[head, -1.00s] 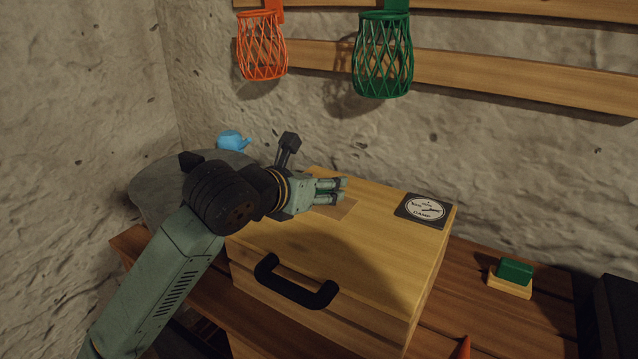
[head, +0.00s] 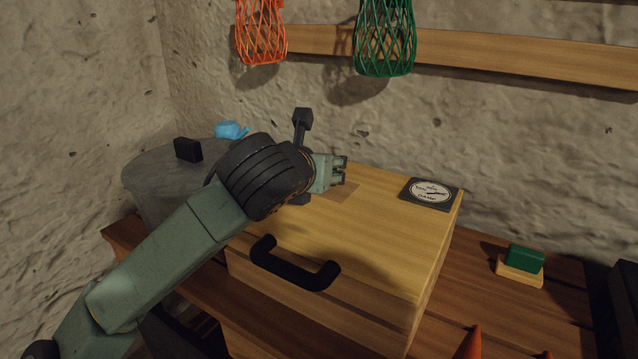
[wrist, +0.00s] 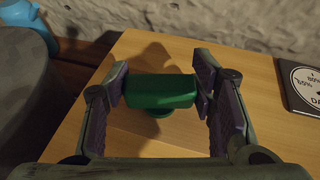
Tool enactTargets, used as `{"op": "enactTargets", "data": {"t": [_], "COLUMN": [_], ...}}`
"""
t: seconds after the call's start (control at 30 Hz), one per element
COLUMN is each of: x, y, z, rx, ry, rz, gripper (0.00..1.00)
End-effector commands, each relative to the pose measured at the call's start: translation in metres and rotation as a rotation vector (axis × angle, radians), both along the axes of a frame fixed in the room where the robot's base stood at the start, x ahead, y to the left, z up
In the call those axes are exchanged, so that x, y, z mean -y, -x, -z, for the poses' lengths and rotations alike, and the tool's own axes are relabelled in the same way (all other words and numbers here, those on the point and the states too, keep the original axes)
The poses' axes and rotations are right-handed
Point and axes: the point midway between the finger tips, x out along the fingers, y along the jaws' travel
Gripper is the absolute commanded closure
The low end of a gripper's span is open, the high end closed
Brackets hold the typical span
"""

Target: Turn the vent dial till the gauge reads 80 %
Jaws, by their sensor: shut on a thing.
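The vent dial is a green block-shaped knob (wrist: 160,92) on a short round stem, standing on the wooden box top. In the wrist view my gripper (wrist: 159,84) has one finger at each end of the knob and is shut on it. In the head view my gripper (head: 341,171) is over the back of the box, and it hides the knob. The gauge (head: 431,194) is a white round face on a dark square plate at the box's right back corner, marked DAMP. Its needle reading is too small to tell. Part of it shows in the wrist view (wrist: 302,88).
The box (head: 385,245) has a black handle (head: 295,268) in front. A grey lidded pot (head: 160,180) and a blue object (head: 231,130) stand left. Orange (head: 261,35) and green (head: 385,40) baskets hang above.

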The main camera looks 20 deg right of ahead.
Motion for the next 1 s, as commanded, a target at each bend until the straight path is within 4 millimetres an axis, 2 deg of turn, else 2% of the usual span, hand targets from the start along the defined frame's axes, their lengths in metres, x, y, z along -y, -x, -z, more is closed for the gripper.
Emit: {"op": "enactTargets", "data": {"t": [0.03, 0.5, 1.0], "x": [0.0022, 0.0011, 0.0002], "y": [0.0017, 0.0009, 0.0004], "z": [0.0080, 0.0054, 0.0015], "rx": [0.009, 0.004, -0.004], "ry": [-0.006, -0.002, -0.002], "rz": [-0.036, -0.388, -0.505], "gripper": [0.77, 0.77, 0.77]}}
